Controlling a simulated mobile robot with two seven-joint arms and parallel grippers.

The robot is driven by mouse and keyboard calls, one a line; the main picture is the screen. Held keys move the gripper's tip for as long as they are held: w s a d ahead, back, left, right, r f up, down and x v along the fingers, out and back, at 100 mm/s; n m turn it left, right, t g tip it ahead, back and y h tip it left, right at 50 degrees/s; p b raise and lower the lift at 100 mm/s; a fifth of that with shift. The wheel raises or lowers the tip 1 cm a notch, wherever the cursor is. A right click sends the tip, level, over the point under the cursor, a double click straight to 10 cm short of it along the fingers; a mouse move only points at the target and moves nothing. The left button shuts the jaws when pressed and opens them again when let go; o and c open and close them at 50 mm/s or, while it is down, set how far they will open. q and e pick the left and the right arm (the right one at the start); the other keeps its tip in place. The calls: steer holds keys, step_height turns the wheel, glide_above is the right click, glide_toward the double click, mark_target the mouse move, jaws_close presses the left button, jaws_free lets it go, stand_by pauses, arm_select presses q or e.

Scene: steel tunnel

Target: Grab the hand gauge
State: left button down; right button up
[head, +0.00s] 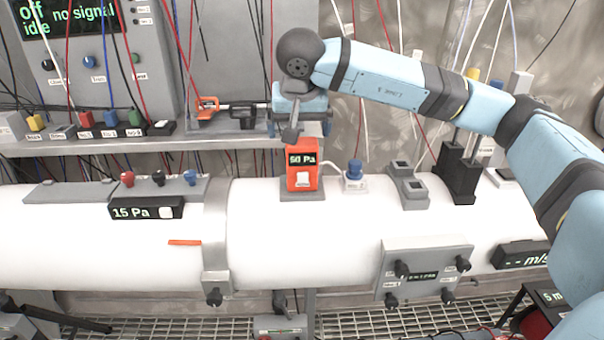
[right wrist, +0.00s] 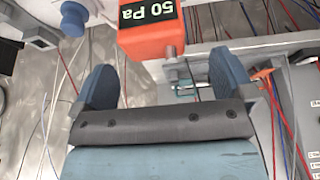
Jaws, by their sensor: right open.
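The hand gauge is an orange box (head: 302,179) with a green "50 Pa" display. It stands upright on a grey mount on top of the white pipe, near the middle of the head view. In the right wrist view the gauge (right wrist: 150,42) shows upside down, beyond and between the two blue fingers. My right gripper (head: 293,132) is just above and behind the gauge; in the right wrist view the gripper (right wrist: 163,62) is open, with nothing held. Whether a finger touches the gauge I cannot tell. My left gripper is out of view.
A blue-capped fitting (head: 354,175) stands just right of the gauge. A shelf (head: 100,145) behind carries an orange-and-black tool (head: 208,105). Thin cables hang behind. A "15 Pa" display (head: 146,209) and a pipe clamp (head: 215,240) are to the left, a black block (head: 457,177) to the right.

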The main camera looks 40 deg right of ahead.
mark_target(302, 141)
steer(key=b+x, duration=0.1)
steer(key=x, duration=0.3)
steer(key=b+x, duration=0.1)
steer(key=x, duration=0.1)
steer(key=shift+s+d+f+b, duration=0.15)
steer(key=shift+s+d+b, duration=0.05)
steer(key=shift+s+b, duration=0.1)
steer(key=shift+w+d+f, duration=0.1)
steer(key=shift+f, duration=0.05)
steer(key=c, duration=1.2)
steer(key=shift+r, duration=0.2)
